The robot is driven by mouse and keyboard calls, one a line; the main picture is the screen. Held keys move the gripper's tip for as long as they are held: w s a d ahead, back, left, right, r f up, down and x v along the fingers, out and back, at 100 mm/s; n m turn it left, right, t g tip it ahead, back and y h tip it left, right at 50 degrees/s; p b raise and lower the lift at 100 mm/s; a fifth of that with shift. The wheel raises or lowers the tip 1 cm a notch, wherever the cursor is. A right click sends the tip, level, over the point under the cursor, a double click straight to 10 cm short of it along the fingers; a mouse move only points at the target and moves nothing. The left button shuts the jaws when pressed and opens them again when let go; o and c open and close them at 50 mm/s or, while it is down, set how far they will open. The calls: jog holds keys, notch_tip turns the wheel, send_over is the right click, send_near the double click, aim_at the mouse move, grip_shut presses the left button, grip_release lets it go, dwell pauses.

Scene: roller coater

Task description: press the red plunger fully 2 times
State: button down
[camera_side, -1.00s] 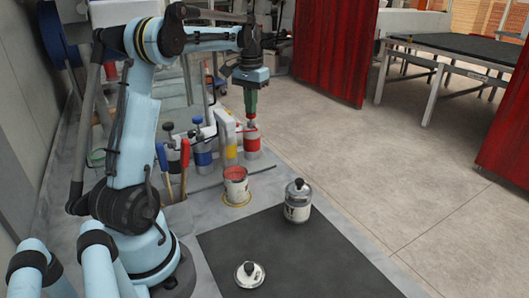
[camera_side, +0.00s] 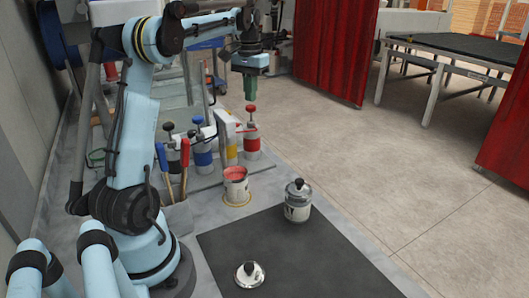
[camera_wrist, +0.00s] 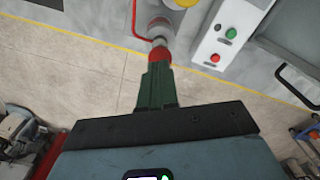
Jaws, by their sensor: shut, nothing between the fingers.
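The red plunger (camera_side: 251,109) is a round red knob on a thin stem above a grey canister with a red band, at the back right of the bench in the side view. Its stem shows and the knob stands up. My gripper (camera_side: 250,98) is shut and empty, pointing down just above the knob, with what looks like a small gap. In the wrist view, the red knob (camera_wrist: 159,54) shows just past the tips of my green fingers (camera_wrist: 157,66).
Blue-banded (camera_side: 203,152) and yellow-banded canisters stand left of the red one. A can with red paint (camera_side: 235,186) sits in front. A lidded jar (camera_side: 297,204) stands at the edge of a black mat (camera_side: 325,265), which holds a small lid (camera_side: 249,275).

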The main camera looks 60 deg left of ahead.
dwell(0.4)
notch_tip(320, 180, up, 6)
dwell(0.6)
jog(key=d+f+m+t+y, duration=0.1)
jog(key=d+f+m+t, duration=0.15)
jog(key=d, duration=1.55)
jog(key=s+d+f+m+t, duration=0.1)
jog(key=s+d+f+t, duration=0.1)
jog(key=d, duration=0.4)
jog(key=s+d+f+m+t+h, duration=0.1)
jog(key=s+d+f+m+t, duration=0.1)
jog(key=s+d+f, duration=0.3)
notch_tip(320, 180, down, 3)
jog(key=shift+s+d+r+t, duration=0.2)
jog(key=shift+s+d+t, duration=0.15)
jog(key=shift+d, duration=0.45)
